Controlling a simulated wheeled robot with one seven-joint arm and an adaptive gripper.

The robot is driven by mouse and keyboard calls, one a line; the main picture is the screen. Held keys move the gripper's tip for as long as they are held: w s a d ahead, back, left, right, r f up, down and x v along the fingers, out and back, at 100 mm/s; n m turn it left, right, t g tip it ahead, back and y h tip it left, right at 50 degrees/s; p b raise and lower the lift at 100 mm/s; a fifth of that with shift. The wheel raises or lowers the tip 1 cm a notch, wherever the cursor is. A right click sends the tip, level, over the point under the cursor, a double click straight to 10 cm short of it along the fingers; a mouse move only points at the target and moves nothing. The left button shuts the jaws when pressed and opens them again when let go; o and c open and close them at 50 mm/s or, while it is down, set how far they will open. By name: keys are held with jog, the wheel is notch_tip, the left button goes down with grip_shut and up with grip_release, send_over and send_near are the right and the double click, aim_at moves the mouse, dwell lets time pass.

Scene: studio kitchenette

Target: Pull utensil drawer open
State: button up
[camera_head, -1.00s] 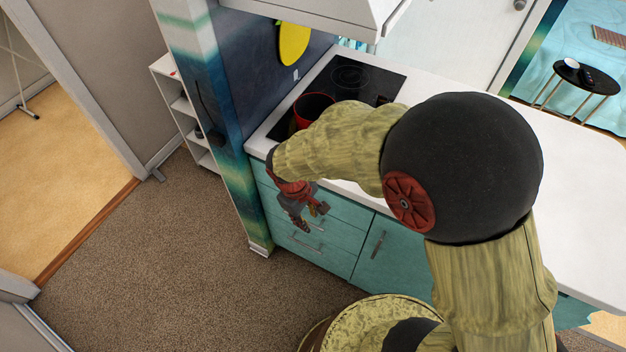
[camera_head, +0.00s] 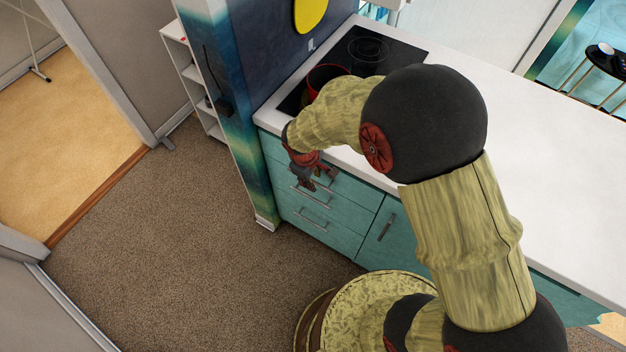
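A stack of teal drawers (camera_head: 345,213) stands under the white counter, left of a cabinet door. Bar handles show on the lower drawers, one (camera_head: 309,198) just below my gripper and another (camera_head: 314,221) lower down. My gripper (camera_head: 317,180) hangs in front of the upper part of the stack, pointing down. Its two fingers look spread apart with nothing visible between them. The top drawer (camera_head: 345,186) looks flush with the cabinet front. Its handle is hidden behind my gripper and wrist. I cannot tell whether the fingers touch a handle.
A red pot (camera_head: 325,74) sits on the black cooktop (camera_head: 395,56) above the drawers, partly behind my arm. A patterned wall end (camera_head: 228,130) borders the drawers on the left. A white shelf (camera_head: 191,85) stands beyond it. The carpet (camera_head: 190,240) in front is clear.

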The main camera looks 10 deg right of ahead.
jog(key=shift+d+f, duration=0.1)
jog(key=shift+f, duration=0.3)
jog(key=shift+c, duration=0.8)
grip_shut()
